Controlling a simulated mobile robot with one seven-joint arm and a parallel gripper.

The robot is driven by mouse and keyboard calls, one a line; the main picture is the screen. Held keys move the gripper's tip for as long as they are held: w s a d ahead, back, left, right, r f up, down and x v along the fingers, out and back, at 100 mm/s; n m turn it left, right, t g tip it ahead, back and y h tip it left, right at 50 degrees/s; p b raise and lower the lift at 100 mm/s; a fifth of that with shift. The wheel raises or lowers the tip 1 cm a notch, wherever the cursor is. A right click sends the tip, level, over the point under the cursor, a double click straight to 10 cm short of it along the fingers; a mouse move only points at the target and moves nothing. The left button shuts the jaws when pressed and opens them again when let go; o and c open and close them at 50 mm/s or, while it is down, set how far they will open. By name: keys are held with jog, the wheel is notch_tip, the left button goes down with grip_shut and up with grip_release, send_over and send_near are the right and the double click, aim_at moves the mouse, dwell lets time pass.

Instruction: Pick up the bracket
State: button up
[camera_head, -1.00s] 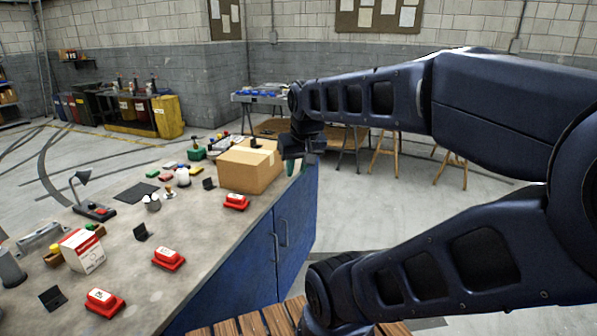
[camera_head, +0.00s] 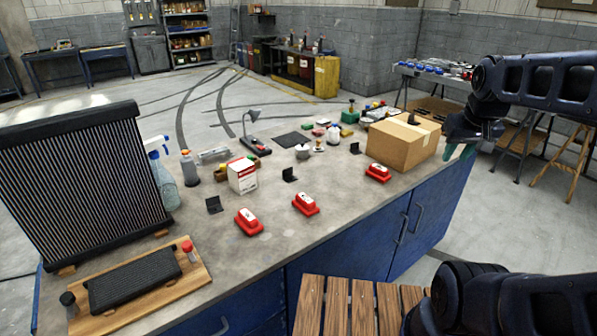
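Three small black angled pieces that look like brackets stand on the workbench (camera_head: 300,230). One bracket (camera_head: 214,205) is at the left, one bracket (camera_head: 289,175) is near the middle, and one bracket (camera_head: 354,148) is left of the cardboard box. Each has a red block with a white label nearby: a left block (camera_head: 249,222), a middle block (camera_head: 306,204) and a right block (camera_head: 378,173). My gripper (camera_head: 460,152) is at the right, beside the cardboard box and well away from the brackets. Its fingertips are small and partly dark, so its opening is unclear.
A cardboard box (camera_head: 398,150) stands at the bench's right end. A large radiator (camera_head: 85,185) and a wooden board (camera_head: 190,275) fill the left. A slatted wooden surface (camera_head: 336,308) is in front.

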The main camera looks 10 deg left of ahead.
jog(key=w+a+r+n+g, duration=0.1)
jog(key=w+a+n, duration=0.25)
jog(key=w, duration=0.25)
jog(key=w+a+r+n, duration=0.1)
jog(key=w+a+n, duration=0.25)
jog(key=w, duration=0.25)
jog(key=n+g, duration=0.3)
jog(key=n, duration=1.6)
send_over(290, 175)
notch_tip(290, 175, down, 20)
jog(key=f, duration=0.6)
jog(key=shift+s+a, duration=0.2)
jog(key=shift+s, duration=0.1)
jog(key=shift+w+a+f, duration=0.1)
jog(key=shift+f, duration=1.2)
jog(key=shift+w+f, duration=0.1)
jog(key=shift+f, duration=1.15)
jog(key=shift+c, duration=0.2)
grip_shut()
